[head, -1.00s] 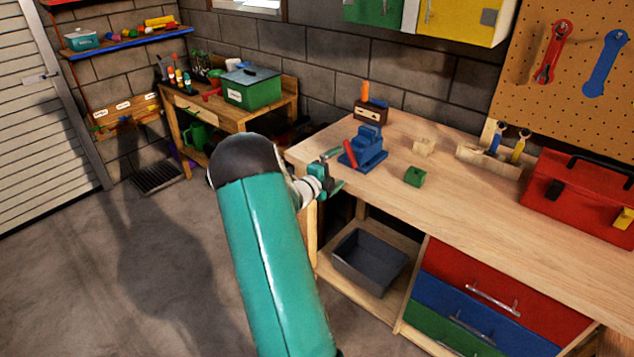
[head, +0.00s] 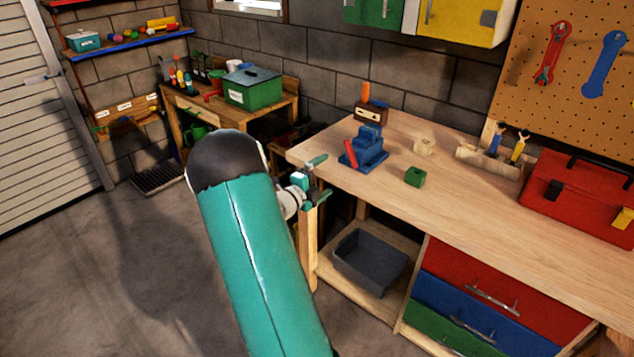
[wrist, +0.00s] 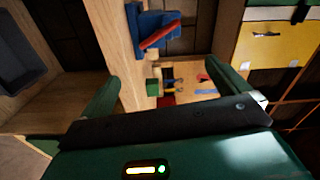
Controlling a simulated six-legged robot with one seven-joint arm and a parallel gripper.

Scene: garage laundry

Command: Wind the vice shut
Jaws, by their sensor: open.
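The blue vice (head: 368,150) stands on the workbench near its left end. Its red handle (head: 350,154) slants down across the near left side of the vice. My gripper (head: 321,179) is just off the bench's left edge, to the left of the vice, open and apart from the handle. In the wrist view the vice (wrist: 145,20) is at the top with the red handle (wrist: 160,36) across it, beyond the two spread green fingers, and nothing is between the fingers (wrist: 172,86). The gap between the vice's jaws cannot be made out.
A small green block (head: 415,177) and a pale wooden block (head: 424,146) lie right of the vice. A dark wooden box (head: 371,112) stands behind it. A red toolbox (head: 580,195) is at the right. A grey bin (head: 370,262) sits on the shelf below.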

